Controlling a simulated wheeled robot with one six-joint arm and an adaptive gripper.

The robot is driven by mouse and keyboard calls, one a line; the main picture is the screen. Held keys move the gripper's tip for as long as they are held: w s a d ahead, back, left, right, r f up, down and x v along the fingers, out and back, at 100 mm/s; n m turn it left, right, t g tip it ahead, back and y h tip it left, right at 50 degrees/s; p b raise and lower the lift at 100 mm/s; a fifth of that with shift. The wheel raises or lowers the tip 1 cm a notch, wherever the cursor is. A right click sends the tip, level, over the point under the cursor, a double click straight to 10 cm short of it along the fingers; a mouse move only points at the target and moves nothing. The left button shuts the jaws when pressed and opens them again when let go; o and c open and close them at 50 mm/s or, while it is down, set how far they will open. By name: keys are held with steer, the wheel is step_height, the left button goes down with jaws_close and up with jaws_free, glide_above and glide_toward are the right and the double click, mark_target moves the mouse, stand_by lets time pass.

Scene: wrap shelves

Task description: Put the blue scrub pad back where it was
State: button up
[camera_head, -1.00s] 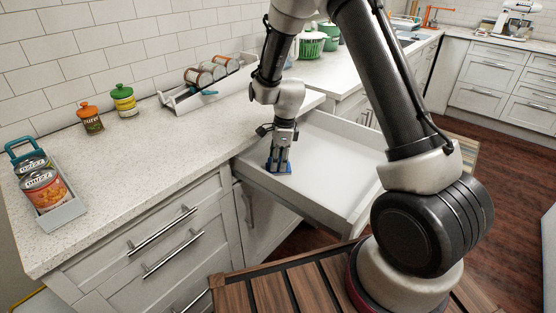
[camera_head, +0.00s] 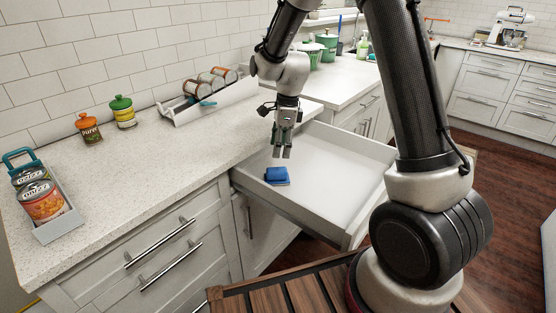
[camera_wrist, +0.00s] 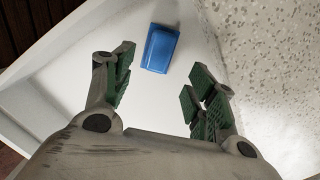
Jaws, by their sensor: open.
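The blue scrub pad (camera_head: 277,176) lies on the white floor of the open drawer (camera_head: 335,180), near its left front corner. It also shows in the wrist view (camera_wrist: 160,48), ahead of the fingertips. My gripper (camera_head: 281,152) is open and empty, above the drawer and apart from the pad. In the wrist view its green-padded fingers (camera_wrist: 158,88) are spread, with bare drawer floor between them. Nothing hides the pad in either current view.
The speckled counter (camera_head: 150,165) borders the drawer on the left. On it stand a can caddy (camera_head: 58,225), two spice jars (camera_head: 106,120) and a white rack with cans (camera_head: 207,98). A wooden slatted surface (camera_head: 280,295) lies in front. Most of the drawer is clear.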

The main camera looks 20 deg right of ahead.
steer(key=s+d+r+n+t, duration=0.1)
steer(key=s+d+r+n, duration=0.4)
steer(key=r, duration=0.3)
steer(key=s+d+r+n+t, duration=0.1)
steer(key=s+d+r+n, duration=0.25)
steer(key=s+r, duration=0.45)
steer(key=s+d+r+n+t, duration=0.1)
steer(key=s+d+r+n, duration=0.1)
steer(key=s+n, duration=0.4)
steer(key=s+d+r+n+t+h, duration=0.1)
steer(key=s+d+r+n, duration=0.1)
steer(key=s+n, duration=0.3)
steer(key=s+d, duration=0.1)
steer(key=s, duration=0.3)
steer(key=shift+s+r+n, duration=0.25)
steer(key=shift+s+n, duration=0.1)
steer(key=shift+s, duration=0.05)
steer(key=shift+d, duration=0.1)
